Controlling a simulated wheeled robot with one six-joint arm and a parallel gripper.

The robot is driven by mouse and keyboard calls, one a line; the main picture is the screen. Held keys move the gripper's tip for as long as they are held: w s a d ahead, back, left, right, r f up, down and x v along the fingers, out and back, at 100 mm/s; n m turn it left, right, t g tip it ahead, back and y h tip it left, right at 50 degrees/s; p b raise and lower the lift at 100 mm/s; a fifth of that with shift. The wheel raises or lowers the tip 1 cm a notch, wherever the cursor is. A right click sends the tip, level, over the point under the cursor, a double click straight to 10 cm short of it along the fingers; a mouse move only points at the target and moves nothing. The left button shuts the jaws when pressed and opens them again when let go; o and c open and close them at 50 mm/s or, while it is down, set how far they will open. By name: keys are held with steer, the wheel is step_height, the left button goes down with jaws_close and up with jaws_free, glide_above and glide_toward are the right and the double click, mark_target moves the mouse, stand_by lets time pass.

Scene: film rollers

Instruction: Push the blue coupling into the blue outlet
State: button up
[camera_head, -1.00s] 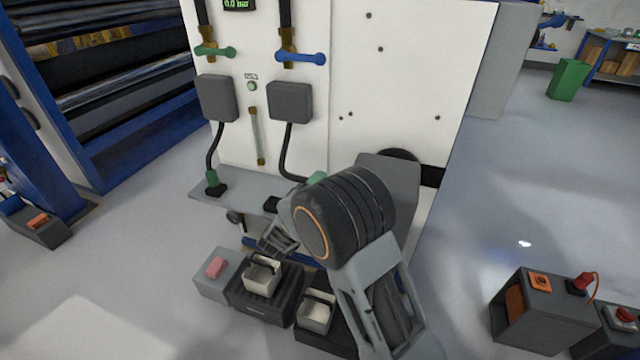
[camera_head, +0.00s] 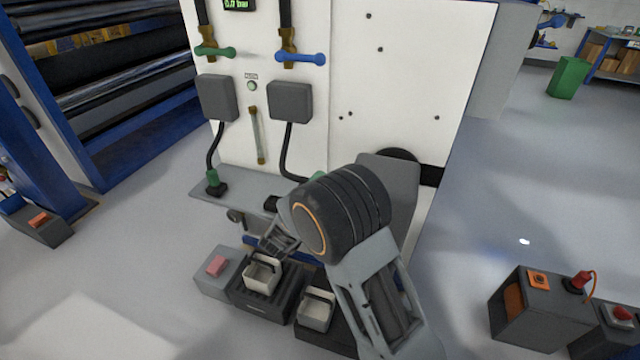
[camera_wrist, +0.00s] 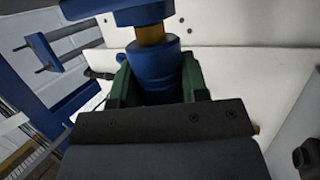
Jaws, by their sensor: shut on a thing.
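In the wrist view the blue coupling (camera_wrist: 156,66) is a stepped blue cylinder between the green finger pads of my gripper (camera_wrist: 158,80), which is shut on it. A short brass stub (camera_wrist: 150,34) meets its far end, below a blue block (camera_wrist: 118,12), apparently the blue outlet. The coupling and stub look in line; how deep they engage I cannot tell. In the head view my gripper (camera_head: 281,238) is below the grey shelf, partly behind my wrist. The coupling and outlet cannot be made out there.
A white panel (camera_head: 400,80) carries a green-handled valve (camera_head: 215,52) and a blue-handled valve (camera_head: 301,57). The grey shelf (camera_head: 232,184) juts out above my gripper. Open-topped pale bins (camera_head: 262,274) stand close below.

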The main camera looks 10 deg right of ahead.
steer(key=shift+s+d, duration=0.3)
steer(key=shift+d, duration=0.3)
steer(key=o, duration=1.1)
